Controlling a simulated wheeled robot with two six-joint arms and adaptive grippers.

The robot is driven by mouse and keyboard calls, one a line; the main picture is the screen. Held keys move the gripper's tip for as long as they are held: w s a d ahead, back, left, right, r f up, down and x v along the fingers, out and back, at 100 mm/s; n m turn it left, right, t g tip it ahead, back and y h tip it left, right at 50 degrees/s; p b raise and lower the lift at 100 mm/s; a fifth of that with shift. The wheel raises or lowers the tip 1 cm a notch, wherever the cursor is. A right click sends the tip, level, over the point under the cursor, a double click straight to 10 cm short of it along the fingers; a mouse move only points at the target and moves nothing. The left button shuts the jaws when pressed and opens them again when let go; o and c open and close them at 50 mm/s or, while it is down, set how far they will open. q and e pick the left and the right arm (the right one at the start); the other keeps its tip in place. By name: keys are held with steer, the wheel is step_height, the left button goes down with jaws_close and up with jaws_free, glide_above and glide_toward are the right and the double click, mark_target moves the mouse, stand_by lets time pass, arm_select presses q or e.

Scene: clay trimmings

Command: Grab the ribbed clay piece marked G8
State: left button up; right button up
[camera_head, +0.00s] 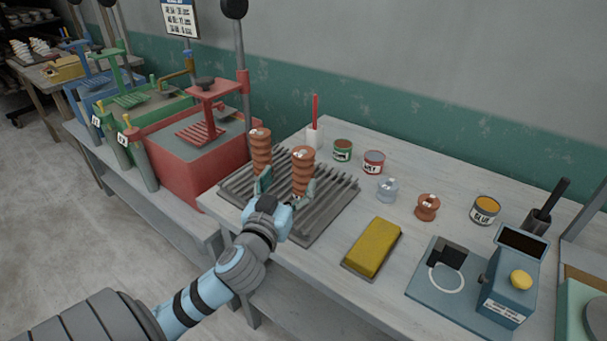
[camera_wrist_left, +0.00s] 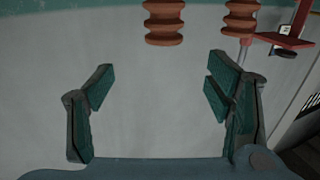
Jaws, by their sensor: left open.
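Two tall ribbed terracotta-colored clay pieces stand upright on a slatted grey rack (camera_head: 336,205): a rear left one (camera_head: 260,152) and a front right one (camera_head: 302,175). Both have small pale marks on top, too small to read, so I cannot tell which is G8. My left gripper (camera_head: 284,190) is open and empty at the rack, its fingers near the lower parts of the pieces. In the left wrist view, the open fingers (camera_wrist_left: 160,88) have nothing between them; one ribbed piece (camera_wrist_left: 164,22) shows above the gap and another (camera_wrist_left: 241,18) to the right. My right gripper is out of view.
A red press (camera_head: 195,150) stands left of the rack. A yellow block (camera_head: 372,248), a small clay spool (camera_head: 427,207), a clear jar (camera_head: 387,189), paint cans (camera_head: 485,210) and a blue device (camera_head: 505,285) stand to the right. A white cup (camera_head: 314,137) holds a red stick behind.

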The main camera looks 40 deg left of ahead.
mark_target(300, 159)
arm_select(q)
steer(key=x, duration=1.3)
steer(key=shift+s+a+f+p, duration=0.1)
steer(key=shift+a+f+p, duration=0.1)
steer(key=shift+a+p, duration=0.1)
steer(key=shift+s+d, duration=0.1)
jaws_close()
